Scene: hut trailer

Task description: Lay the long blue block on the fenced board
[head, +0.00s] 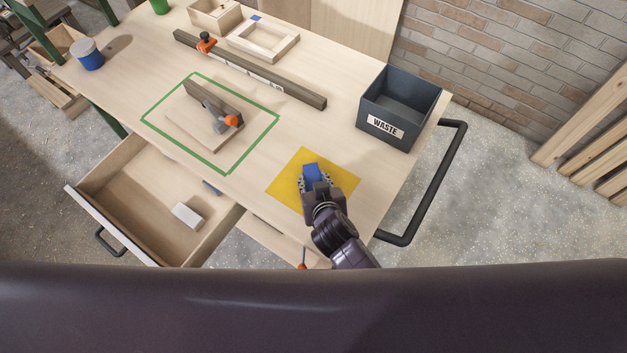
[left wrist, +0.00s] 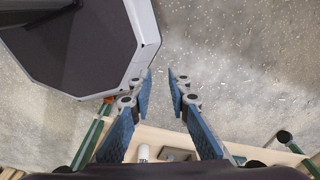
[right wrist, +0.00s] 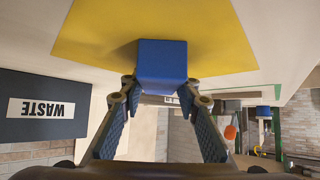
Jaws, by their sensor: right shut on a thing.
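The long blue block (head: 311,170) is at the yellow square (head: 341,203) on the workbench. My right gripper (head: 316,184) is shut on it. In the right wrist view the blue block (right wrist: 162,62) sits between the fingertips, its end facing the camera, with the yellow square behind it. I cannot tell whether it touches the surface. The fenced board (head: 184,129) lies inside a green outline, left of my right gripper, with a dark wooden strip and an orange-tipped clamp (head: 220,118) on it. My left gripper (left wrist: 162,75) is open and empty, away from the bench top.
A dark WASTE bin (head: 398,108) stands at the right end of the bench. A long dark beam (head: 262,75) with a clamp lies behind the board. An open drawer (head: 140,207) holds a small pale block. Bench top between yellow square and green outline is clear.

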